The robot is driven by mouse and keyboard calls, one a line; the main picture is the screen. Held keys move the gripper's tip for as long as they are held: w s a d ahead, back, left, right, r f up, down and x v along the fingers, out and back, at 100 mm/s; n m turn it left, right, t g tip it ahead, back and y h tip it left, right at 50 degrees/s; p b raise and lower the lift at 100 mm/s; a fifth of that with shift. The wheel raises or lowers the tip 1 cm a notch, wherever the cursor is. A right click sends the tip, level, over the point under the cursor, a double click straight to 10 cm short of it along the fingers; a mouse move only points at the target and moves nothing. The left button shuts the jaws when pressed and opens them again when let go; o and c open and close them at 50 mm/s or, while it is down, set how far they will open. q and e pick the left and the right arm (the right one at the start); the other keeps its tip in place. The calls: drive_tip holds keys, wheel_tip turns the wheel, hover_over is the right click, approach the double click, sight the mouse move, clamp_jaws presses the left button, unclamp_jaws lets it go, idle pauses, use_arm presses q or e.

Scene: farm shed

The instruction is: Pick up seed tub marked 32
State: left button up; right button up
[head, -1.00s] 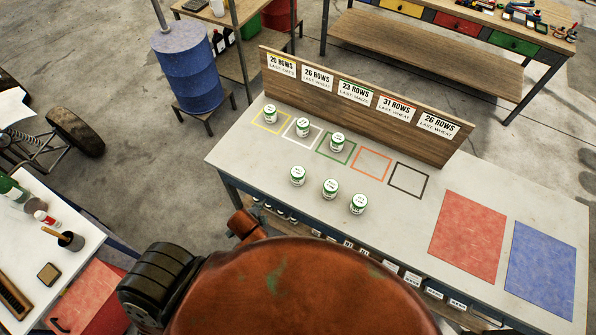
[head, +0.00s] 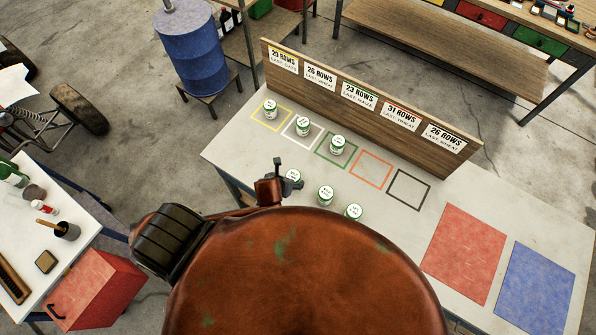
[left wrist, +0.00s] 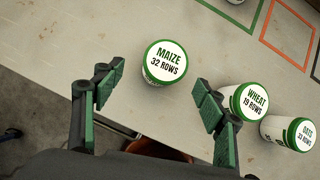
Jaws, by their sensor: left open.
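The seed tub marked 32 is a white tub with a green-rimmed lid reading "MAIZE 32 ROWS" (left wrist: 165,63) in the left wrist view. In the head view it is the leftmost tub of the front row (head: 294,176), upright and partly hidden by my gripper. My left gripper (head: 284,182) is beside it at the table's front edge. In the left wrist view the fingers of this gripper (left wrist: 155,96) are open and empty, with the tub just beyond the gap between the tips. My right gripper is out of view.
Close to the right finger stands the "WHEAT 19 ROWS" tub (left wrist: 247,101), then the "OATS 33 ROWS" tub (left wrist: 291,133). Three more tubs stand on the yellow, white and green (head: 337,146) outlines. The orange (head: 371,169) and black (head: 408,188) outlines are empty. A signboard (head: 365,125) stands behind.

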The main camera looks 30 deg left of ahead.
use_arm(q)
drive_tip(key=x, duration=0.3)
drive_tip(key=shift+w+d+f+p, duration=0.2)
drive_tip(key=shift+f+p, duration=0.1)
drive_tip(key=shift+f, duration=0.1)
drive_tip(key=x, duration=0.3)
drive_tip(key=shift+d, duration=0.1)
drive_tip(key=shift+w+f, duration=0.2)
drive_tip(key=shift+f, duration=0.15)
drive_tip(key=c, duration=1.4)
use_arm(e)
drive_tip(key=shift+s+r, duration=0.2)
drive_tip(key=shift+s, duration=0.25)
drive_tip(key=shift+s+r, duration=0.2)
drive_tip(key=shift+s, duration=0.25)
use_arm(q)
drive_tip(key=shift+r, duration=0.1)
